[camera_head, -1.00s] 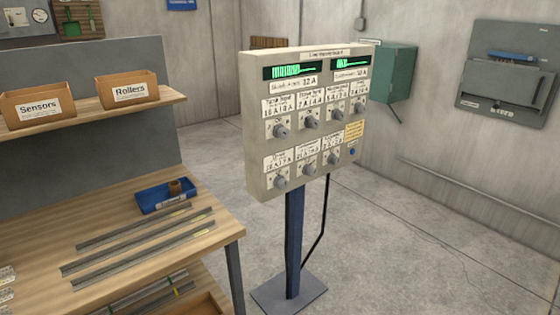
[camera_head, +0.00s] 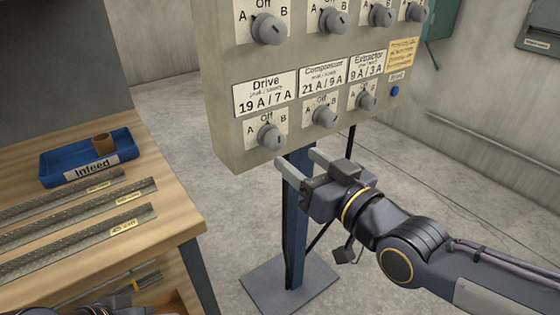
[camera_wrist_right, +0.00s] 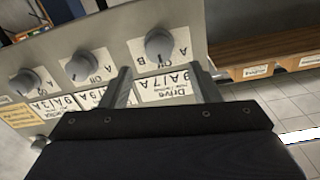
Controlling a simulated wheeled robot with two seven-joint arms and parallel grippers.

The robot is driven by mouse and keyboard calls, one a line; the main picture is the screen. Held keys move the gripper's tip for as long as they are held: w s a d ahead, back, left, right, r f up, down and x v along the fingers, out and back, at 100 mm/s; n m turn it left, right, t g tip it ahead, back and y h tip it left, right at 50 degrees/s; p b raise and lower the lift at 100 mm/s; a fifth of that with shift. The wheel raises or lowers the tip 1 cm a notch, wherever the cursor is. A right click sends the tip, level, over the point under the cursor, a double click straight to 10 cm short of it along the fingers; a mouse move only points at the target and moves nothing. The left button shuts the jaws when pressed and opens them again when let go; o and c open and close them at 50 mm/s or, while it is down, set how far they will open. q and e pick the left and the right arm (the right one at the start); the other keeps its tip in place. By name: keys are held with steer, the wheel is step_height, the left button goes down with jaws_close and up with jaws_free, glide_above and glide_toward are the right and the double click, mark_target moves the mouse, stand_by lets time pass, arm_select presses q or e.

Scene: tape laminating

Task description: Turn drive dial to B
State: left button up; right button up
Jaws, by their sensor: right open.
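The drive dial (camera_head: 270,136) is a grey knob at the lower left of the beige control panel (camera_head: 226,133), under the label "Drive 19 A / 7 A". A is marked on its left, Off above and B on its right. In the right wrist view the dial (camera_wrist_right: 158,43) lies beyond and between the open fingers (camera_wrist_right: 162,78). A dark part of my left arm shows at the bottom left; its gripper is not visible.
The compressor dial (camera_head: 325,116) and extractor dial (camera_head: 366,101) sit close to the right, with more dials above. A blue post (camera_head: 295,235) carries the panel. A wooden table (camera_head: 170,238) with a blue Infeed tray (camera_head: 60,158) and metal strips stands at the left.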

mark_target(279, 143)
steer(key=x, duration=0.7)
steer(key=shift+w, duration=0.15)
steer(key=shift+c, duration=0.4)
steer(key=c, duration=0.9)
